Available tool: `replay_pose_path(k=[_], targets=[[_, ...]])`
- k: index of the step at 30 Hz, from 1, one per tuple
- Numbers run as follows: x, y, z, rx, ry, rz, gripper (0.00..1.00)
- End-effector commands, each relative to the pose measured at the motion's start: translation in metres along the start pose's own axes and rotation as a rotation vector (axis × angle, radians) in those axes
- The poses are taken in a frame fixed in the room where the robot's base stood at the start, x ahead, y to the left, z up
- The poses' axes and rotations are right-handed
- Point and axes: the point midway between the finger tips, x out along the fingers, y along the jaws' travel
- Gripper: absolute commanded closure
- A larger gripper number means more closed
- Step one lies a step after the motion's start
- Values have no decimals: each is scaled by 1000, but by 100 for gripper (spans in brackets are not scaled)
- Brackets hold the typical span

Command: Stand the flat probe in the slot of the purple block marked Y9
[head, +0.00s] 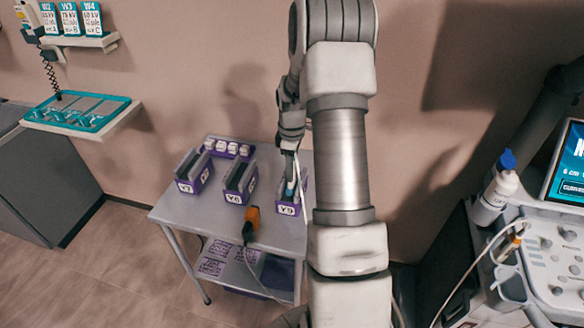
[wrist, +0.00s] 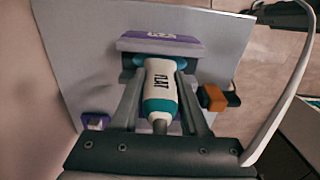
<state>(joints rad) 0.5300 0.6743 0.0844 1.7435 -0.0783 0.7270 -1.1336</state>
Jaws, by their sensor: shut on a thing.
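The flat probe (wrist: 158,92), white with teal ends and marked FLAT, is held between the fingers of my gripper (wrist: 160,88). In the head view the probe (head: 290,187) points down at the rightmost purple block (head: 287,210), whose small label looks like Y9. That block also shows in the wrist view (wrist: 185,46), with its label upside down. The probe's teal head is at the block; I cannot tell how deep it sits in the slot. My gripper in the head view (head: 290,172) is partly hidden by my arm.
Two similar purple blocks with dark slots, the left (head: 192,172) and the middle (head: 238,184), stand on the grey table (head: 180,215). A purple rack (head: 228,148) is behind. An orange-ended cabled probe (head: 252,219) lies in front. An ultrasound console (head: 550,240) stands right.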

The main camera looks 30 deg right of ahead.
Motion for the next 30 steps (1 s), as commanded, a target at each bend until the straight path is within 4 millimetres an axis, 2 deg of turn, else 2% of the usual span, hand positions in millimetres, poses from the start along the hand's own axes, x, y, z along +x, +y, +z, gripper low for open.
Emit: replay_pose_path(k=[2, 3, 8, 9, 17, 20, 23, 30], targets=[[1, 0, 0, 0, 0, 1, 100], [1, 0, 0, 0, 0, 1, 52], [1, 0, 0, 0, 0, 1, 23], [1, 0, 0, 0, 0, 0, 21], [1, 0, 0, 0, 0, -1, 21], [-5, 0, 0, 0, 0, 0, 21], [-19, 1, 0, 0, 1, 3, 21], [-75, 1, 0, 0, 1, 5, 21]])
